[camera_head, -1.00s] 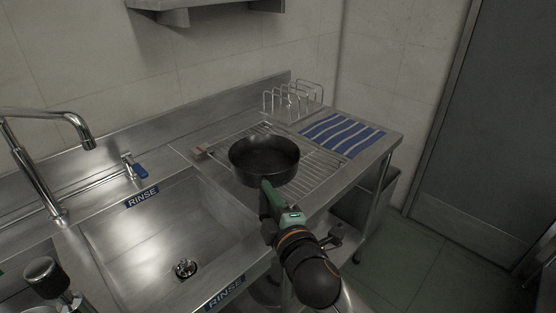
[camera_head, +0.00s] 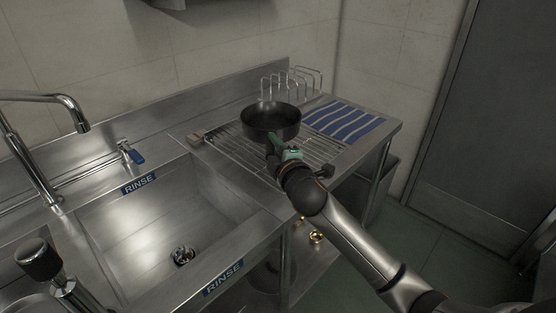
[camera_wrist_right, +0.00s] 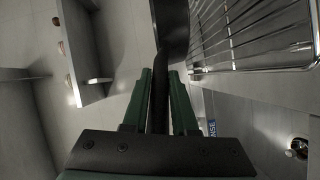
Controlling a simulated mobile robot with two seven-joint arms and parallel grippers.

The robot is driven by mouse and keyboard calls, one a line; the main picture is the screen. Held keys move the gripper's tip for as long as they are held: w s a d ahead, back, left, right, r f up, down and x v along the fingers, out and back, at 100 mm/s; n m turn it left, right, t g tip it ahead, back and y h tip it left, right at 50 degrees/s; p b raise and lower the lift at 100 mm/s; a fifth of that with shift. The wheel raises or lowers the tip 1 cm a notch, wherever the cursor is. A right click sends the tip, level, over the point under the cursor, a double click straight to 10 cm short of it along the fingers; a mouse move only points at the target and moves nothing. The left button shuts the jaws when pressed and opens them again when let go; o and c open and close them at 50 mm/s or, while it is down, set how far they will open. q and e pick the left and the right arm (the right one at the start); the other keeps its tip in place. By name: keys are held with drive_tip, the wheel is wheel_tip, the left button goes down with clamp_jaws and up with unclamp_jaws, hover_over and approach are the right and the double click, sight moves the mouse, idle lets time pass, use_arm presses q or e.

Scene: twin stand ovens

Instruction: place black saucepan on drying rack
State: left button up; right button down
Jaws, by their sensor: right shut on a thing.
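The black saucepan (camera_head: 271,119) is upright over the back part of the wire drying rack (camera_head: 236,149) in the head view. I cannot tell whether its base touches the wires. My right gripper (camera_head: 279,150) is at the near side of the pan, shut on its handle. In the right wrist view the dark handle (camera_wrist_right: 160,90) runs between the green fingers (camera_wrist_right: 160,105) to the pan (camera_wrist_right: 173,28). The rack wires (camera_wrist_right: 250,40) lie to the right of the pan there. My left gripper is not in view.
A sink (camera_head: 165,220) marked RINSE lies left of the rack, with a faucet (camera_head: 45,97) behind. A metal plate holder (camera_head: 292,82) stands behind the pan. A blue striped cloth (camera_head: 345,121) lies to the right.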

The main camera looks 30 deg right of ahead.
drive_tip(key=shift+w+d+f+b, duration=0.15)
drive_tip(key=shift+w+d+f, duration=0.2)
drive_tip(key=shift+f, duration=0.7)
drive_tip(key=shift+w+d+f+b, duration=0.1)
drive_tip(key=shift+w+d+f, duration=0.25)
drive_tip(key=shift+f, duration=0.65)
drive_tip(key=shift+w+d+f+b, duration=0.15)
drive_tip(key=shift+w+d+f, duration=0.2)
drive_tip(key=shift+f, duration=0.7)
drive_tip(key=shift+s, duration=0.15)
drive_tip(key=shift+f, duration=0.1)
drive_tip(key=c, duration=0.7)
unclamp_jaws()
drive_tip(key=shift+f, duration=0.1)
drive_tip(key=shift+s, duration=0.1)
drive_tip(key=s+a+r, duration=0.1)
drive_tip(key=s, duration=1)
drive_tip(key=shift+s+r, duration=0.2)
drive_tip(key=shift+s, duration=0.15)
drive_tip(key=shift+a+f, duration=0.1)
